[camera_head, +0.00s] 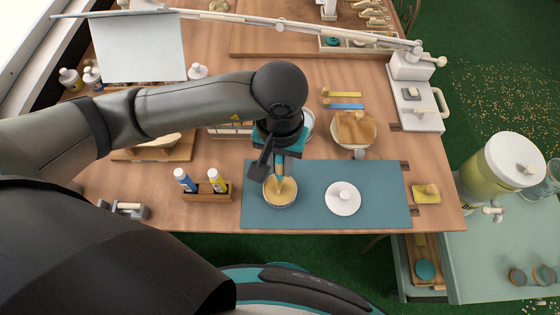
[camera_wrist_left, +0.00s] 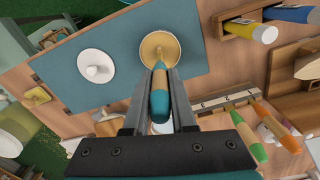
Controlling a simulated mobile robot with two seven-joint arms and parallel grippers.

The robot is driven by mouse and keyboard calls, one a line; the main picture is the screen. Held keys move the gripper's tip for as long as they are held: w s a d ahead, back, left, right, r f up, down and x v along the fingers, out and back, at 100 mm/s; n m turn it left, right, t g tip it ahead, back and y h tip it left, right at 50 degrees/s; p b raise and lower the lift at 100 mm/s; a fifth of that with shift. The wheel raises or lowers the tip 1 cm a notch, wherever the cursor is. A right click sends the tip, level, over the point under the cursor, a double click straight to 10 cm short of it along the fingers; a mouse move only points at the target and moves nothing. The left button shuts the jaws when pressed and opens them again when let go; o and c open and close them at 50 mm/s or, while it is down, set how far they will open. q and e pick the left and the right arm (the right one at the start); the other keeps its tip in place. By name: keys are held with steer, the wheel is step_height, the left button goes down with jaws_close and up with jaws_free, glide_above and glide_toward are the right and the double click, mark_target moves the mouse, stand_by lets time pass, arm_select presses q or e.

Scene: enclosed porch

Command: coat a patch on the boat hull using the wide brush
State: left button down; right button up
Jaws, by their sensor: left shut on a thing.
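My left gripper (camera_head: 277,166) points down over the blue mat and is shut on a brush. The brush (camera_wrist_left: 160,93) has a teal handle with an orange part; whether it is the wide one I cannot tell. Its lower end is in or just over a round pot (camera_head: 280,201) of yellowish contents, which also shows in the left wrist view (camera_wrist_left: 173,41). The bristles are hidden. A pale, elongated shape (camera_head: 157,141) lies on a wooden board at the left, partly behind my arm; it may be the boat hull. My right gripper is not in view.
A white lid with a knob (camera_head: 343,199) lies on the blue mat (camera_head: 388,195). A wooden holder (camera_head: 207,190) with blue and yellow tubes stands left of the mat. More brushes (camera_wrist_left: 275,128) lie on a notched rack. A drink dispenser (camera_head: 497,165) stands on the right side table.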

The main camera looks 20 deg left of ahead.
arm_select(q)
steer(key=shift+s, duration=0.1)
steer(key=shift+r+p, duration=1.9)
steer(key=shift+r, duration=1.6)
